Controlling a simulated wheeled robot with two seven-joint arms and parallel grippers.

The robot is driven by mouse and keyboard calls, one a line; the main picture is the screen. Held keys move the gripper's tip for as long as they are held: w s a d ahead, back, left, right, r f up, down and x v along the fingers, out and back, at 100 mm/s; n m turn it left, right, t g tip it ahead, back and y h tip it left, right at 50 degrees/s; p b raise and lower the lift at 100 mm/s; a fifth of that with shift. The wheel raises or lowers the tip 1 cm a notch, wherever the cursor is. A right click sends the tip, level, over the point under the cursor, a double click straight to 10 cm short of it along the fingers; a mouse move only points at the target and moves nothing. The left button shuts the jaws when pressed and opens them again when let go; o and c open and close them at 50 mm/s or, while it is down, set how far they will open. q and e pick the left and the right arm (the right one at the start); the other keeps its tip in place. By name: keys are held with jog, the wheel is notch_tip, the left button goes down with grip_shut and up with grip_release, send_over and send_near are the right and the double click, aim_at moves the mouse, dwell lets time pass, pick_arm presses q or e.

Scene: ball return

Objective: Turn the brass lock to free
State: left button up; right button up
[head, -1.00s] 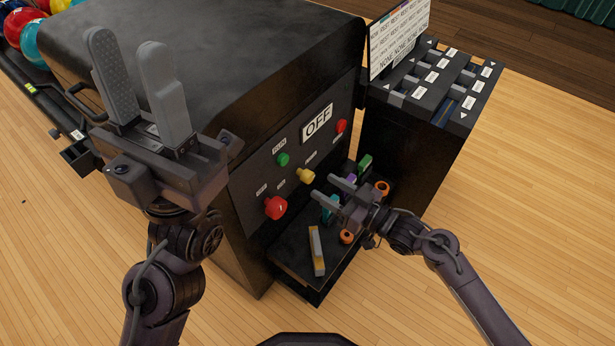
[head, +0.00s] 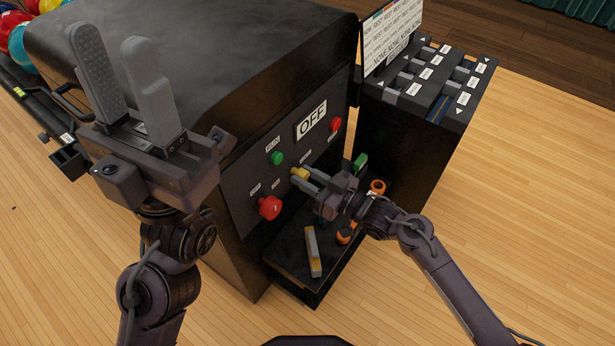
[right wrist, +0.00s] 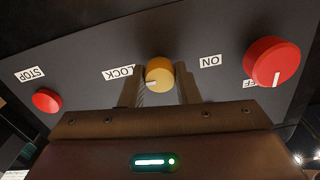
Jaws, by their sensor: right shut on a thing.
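The brass lock (head: 300,173) is a small yellow knob on the dark front panel of the machine. In the right wrist view the brass lock (right wrist: 159,76) sits between the fingers, with a white mark on its lower left side. My right gripper (head: 305,176) is shut on it; the fingers also show in the right wrist view (right wrist: 160,95). My left gripper (head: 120,80) is raised in front of the machine at the left, fingers apart and empty.
The panel also carries a large red knob (head: 269,207), a green button (head: 277,158), a small red button (head: 336,124) and an OFF sign (head: 311,121). Below, a shelf (head: 290,262) holds a grey and yellow bar (head: 313,250) and orange-handled items. A slotted black cabinet (head: 400,130) stands right.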

jog(key=shift+n, duration=0.8)
jog(key=shift+n+p, duration=0.4)
jog(key=shift+n, duration=0.8)
jog(key=n, duration=0.9)
jog(key=shift+f+n, duration=0.1)
jog(key=shift+n, duration=2.3)
jog(key=shift+s, duration=0.1)
jog(key=o, duration=1)
jog(key=shift+c, duration=0.2)
